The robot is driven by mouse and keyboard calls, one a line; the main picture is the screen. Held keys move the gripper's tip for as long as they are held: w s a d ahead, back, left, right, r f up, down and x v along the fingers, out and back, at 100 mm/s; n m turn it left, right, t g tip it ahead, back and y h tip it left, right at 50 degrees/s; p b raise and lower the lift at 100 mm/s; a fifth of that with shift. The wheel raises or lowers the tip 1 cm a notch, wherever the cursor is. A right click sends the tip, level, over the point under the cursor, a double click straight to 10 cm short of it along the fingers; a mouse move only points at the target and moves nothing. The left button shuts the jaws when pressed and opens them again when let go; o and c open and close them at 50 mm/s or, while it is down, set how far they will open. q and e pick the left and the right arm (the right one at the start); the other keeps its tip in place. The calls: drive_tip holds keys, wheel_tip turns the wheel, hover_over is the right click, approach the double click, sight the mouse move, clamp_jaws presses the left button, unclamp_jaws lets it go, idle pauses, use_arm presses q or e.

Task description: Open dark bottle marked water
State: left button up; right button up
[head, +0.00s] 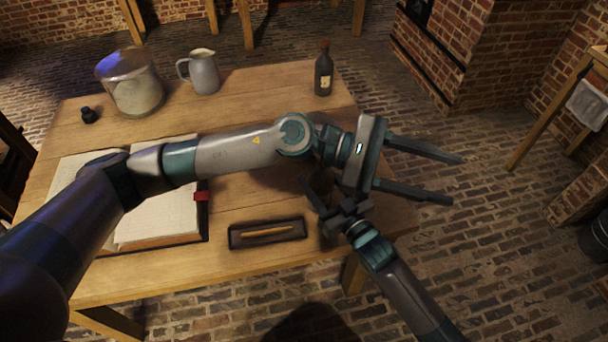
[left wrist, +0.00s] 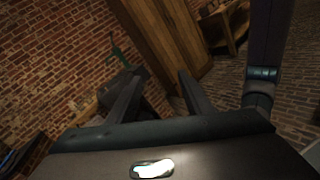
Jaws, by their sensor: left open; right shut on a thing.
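A dark bottle (head: 323,76) with a brown stopper in its neck and a pale label stands upright at the table's far right corner. The label's writing is too small to read. My left gripper (head: 456,181) is open and empty, beyond the table's right edge, nearer me than the bottle and apart from it. Its spread fingers also show in the left wrist view (left wrist: 158,90), with nothing between them. My right gripper (head: 322,208) is shut on a dark brown thing (head: 321,182) near the table's right side. My left arm and the gripper partly hide this thing.
An open book (head: 155,231) and a dark tray (head: 240,238) lie nearer. My left arm crosses above the wooden table (head: 262,90).

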use_arm(q)
drive_tip(key=w+a+n+t, duration=0.85)
drive_tip(key=n+t, duration=0.45)
drive_tip(key=t, duration=0.3)
drive_tip(key=a+f+n+t+y, duration=0.2)
drive_tip(key=a+f+n+y, duration=0.5)
drive_tip(key=a+f, duration=0.6)
drive_tip(key=y, duration=0.2)
drive_tip(key=shift+a+f+t+y, duration=0.15)
drive_tip(key=shift+f+t+y, duration=0.1)
drive_tip(key=shift+t+y, duration=0.05)
drive_tip(key=x, duration=1.2)
drive_tip(key=shift+r, duration=0.1)
